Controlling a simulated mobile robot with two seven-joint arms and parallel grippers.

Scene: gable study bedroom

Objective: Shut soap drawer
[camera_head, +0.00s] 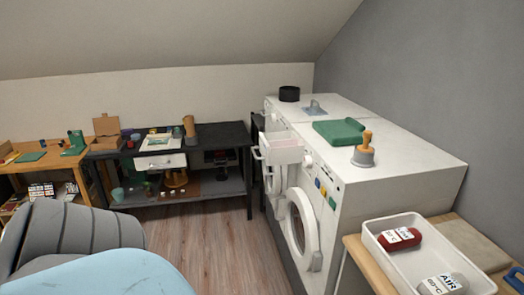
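The drawer sticks out to the left, over the floor. Neither of my grippers is in view.
The machine's round door (302,230) stands out below the drawer. A white tray (372,238) with bottles is at lower right. Wooden floor (215,250) is clear left of the machine.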

